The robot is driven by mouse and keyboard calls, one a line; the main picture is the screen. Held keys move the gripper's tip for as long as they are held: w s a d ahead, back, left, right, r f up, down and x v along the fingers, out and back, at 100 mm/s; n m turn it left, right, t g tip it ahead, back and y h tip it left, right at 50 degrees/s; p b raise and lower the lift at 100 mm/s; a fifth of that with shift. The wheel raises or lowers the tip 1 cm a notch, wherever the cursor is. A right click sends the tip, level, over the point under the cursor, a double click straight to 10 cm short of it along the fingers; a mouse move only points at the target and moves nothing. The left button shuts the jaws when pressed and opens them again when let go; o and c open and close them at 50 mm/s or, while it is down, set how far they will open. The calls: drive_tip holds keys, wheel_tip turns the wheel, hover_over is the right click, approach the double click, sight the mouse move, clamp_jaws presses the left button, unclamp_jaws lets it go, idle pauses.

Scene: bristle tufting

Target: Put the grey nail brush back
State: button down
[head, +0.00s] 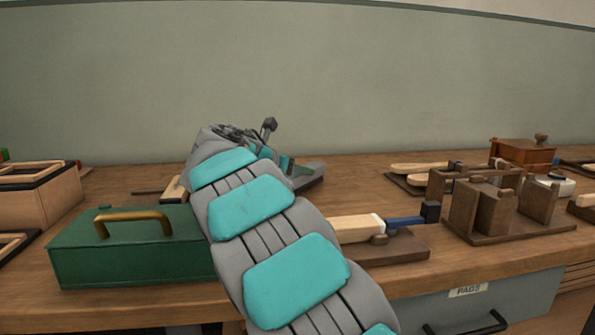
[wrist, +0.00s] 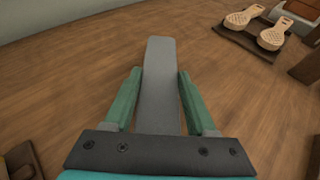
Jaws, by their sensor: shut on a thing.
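The grey nail brush (wrist: 160,85) is a long, flat grey piece in the wrist view. It lies between the two green fingers of my gripper (wrist: 160,98) and points away from the wrist. My gripper is shut on it. In the head view the brush (head: 309,178) shows as a grey shape beyond my arm, near the back of the bench. My arm hides much of my gripper there. I cannot tell whether the brush touches the bench.
A dark board with pale wooden brushes (wrist: 257,27) lies to the right. A brown wooden rack (head: 497,207) stands at right, with a blue-handled tool (head: 405,221) on a board nearer. A green box (head: 135,250) stands at left. Bare bench top surrounds the gripper.

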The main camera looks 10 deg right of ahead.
drive_tip(key=shift+c, duration=1)
unclamp_jaws()
drive_tip(key=shift+r, duration=0.1)
drive_tip(key=v, duration=1.2)
drive_tip(key=shift+p, duration=0.4)
